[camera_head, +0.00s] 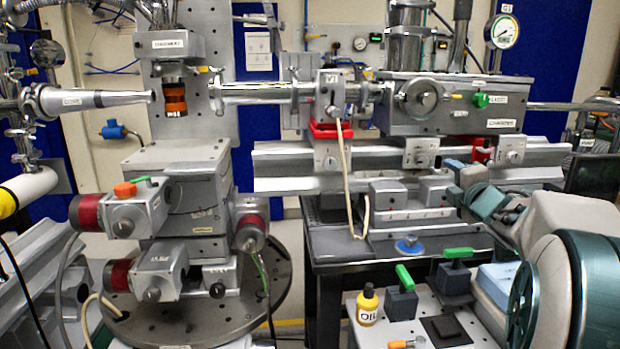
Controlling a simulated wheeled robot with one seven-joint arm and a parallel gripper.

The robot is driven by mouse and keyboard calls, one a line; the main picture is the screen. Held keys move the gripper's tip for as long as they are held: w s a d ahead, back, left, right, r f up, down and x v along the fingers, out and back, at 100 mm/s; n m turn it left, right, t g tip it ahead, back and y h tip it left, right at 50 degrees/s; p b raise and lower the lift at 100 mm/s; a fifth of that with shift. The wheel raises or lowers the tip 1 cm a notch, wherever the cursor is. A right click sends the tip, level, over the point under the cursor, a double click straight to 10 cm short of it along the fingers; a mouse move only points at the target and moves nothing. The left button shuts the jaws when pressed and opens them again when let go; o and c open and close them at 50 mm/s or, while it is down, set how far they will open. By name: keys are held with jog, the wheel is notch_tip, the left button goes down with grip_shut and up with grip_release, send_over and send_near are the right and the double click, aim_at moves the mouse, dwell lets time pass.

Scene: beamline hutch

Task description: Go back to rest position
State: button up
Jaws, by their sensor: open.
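My gripper (453,180) is small in the picture, at right of centre, in front of the rail under the chamber box. It points to the left, and its fingers look apart with nothing between them. My teal and white arm reaches to it from the lower right. Its exact distance from the rail fittings behind it cannot be told.
A grey chamber box (450,105) sits above a metal rail (290,170). A stage stack (180,190) stands on a round plate at left. Below my arm, a white cart top (385,335) bears a yellow bottle (367,305) and green-handled blocks (401,300).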

jog(key=s+a+f+m+g+p, duration=0.1)
jog(key=s+a+m+g+p, duration=0.6)
jog(key=s, duration=0.8)
jog(key=s+a+f+m+g+p, duration=0.1)
jog(key=s+a+m+g+p, duration=0.6)
jog(key=s+a+m+p, duration=0.6)
jog(key=shift+s+a+g+y, duration=0.35)
jog(key=shift+s+a, duration=0.45)
jog(key=shift+s, duration=0.3)
jog(key=shift+r, duration=0.1)
